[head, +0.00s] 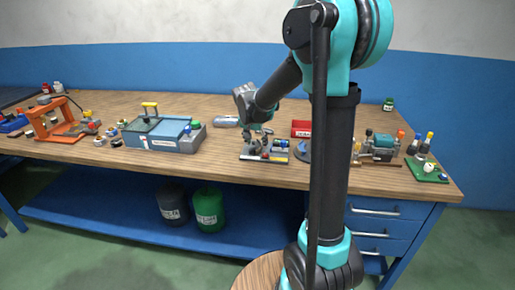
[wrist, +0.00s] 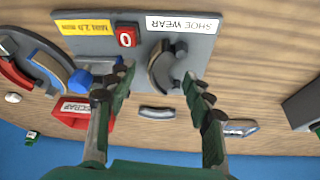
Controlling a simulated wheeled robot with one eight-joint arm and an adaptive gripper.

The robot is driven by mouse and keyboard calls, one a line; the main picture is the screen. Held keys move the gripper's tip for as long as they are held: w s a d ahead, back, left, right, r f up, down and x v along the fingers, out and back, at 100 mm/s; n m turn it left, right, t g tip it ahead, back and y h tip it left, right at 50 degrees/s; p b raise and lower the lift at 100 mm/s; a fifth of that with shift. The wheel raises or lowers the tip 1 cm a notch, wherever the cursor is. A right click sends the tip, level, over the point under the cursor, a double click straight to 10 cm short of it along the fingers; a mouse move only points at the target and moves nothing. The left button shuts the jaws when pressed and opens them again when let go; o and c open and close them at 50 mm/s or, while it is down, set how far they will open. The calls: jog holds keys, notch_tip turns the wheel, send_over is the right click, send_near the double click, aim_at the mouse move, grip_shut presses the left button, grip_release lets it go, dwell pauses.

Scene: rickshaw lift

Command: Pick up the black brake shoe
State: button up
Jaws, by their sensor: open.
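A dark, curved brake shoe (wrist: 155,68) stands out against the grey gauge plate (wrist: 203,48) in the wrist view, below the SHOE WEAR label. It looks dark grey to black. My gripper (wrist: 158,80) is open and empty, with one finger to the left of this shoe and one to the right. I cannot tell how far the fingertips are above it. In the head view my gripper (head: 258,131) hangs over the small plate (head: 248,156) on the bench, and the shoe there is too small to make out.
A red SCRAP bin (wrist: 72,115) and a blue piece (wrist: 80,80) lie to the left in the wrist view. A loose grey curved piece (wrist: 157,113) lies on the wood. A blue toolbox (head: 165,137) stands left on the bench, and a motor-like unit (head: 378,150) stands right.

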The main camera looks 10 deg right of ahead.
aim_at(257, 147)
jog(key=shift+x, duration=1.3)
jog(key=shift+c, duration=0.3)
grip_shut()
